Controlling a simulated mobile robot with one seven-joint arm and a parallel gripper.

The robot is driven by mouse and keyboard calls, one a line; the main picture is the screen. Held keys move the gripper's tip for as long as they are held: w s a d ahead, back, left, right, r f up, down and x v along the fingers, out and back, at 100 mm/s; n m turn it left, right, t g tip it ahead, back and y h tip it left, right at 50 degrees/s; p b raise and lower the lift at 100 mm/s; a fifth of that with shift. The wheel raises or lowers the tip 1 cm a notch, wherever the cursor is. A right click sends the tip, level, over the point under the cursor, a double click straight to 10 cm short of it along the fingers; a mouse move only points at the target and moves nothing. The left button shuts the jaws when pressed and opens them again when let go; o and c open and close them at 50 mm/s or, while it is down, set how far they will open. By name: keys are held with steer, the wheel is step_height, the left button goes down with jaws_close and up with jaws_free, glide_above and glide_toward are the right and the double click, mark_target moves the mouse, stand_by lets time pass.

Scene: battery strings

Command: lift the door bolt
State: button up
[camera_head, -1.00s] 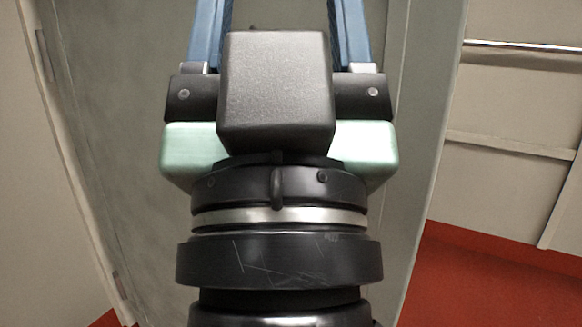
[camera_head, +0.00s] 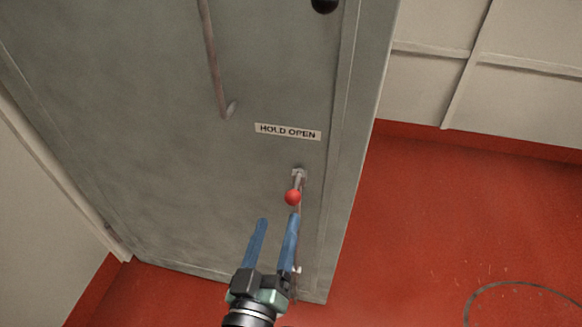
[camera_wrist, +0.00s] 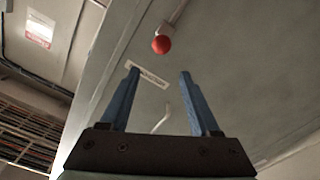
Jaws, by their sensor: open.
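The door bolt has a red ball knob (camera_head: 293,197) just below a small metal bracket (camera_head: 299,174), low on the grey door (camera_head: 150,150) near its right edge. Its thin rod runs down behind my gripper and is partly hidden. My gripper (camera_head: 278,220) has two blue fingers, open and empty, pointing up toward the knob. In the head view the right fingertip is just below the knob and the left one is left of it. In the wrist view the red knob (camera_wrist: 161,44) shows beyond the fingertips, not between the pads. Contact is not visible.
A "HOLD OPEN" label (camera_head: 288,131) is above the bolt. A long pull handle (camera_head: 215,60) runs down the door, and a black knob (camera_head: 324,4) is at the top. Red floor (camera_head: 460,215) lies clear to the right, before a pale panelled wall (camera_head: 435,75).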

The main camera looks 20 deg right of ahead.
mark_target(296, 186)
steer(key=shift+n, duration=0.4)
steer(key=x, duration=0.3)
steer(key=f+p+x, duration=0.1)
steer(key=x, duration=0.3)
steer(key=d+f+x, duration=0.1)
steer(key=x, duration=0.3)
steer(key=shift+s+d+f+p, duration=0.1)
steer(key=shift+s+p, duration=0.05)
steer(key=shift+p, duration=0.15)
jaws_close()
stand_by(0.8)
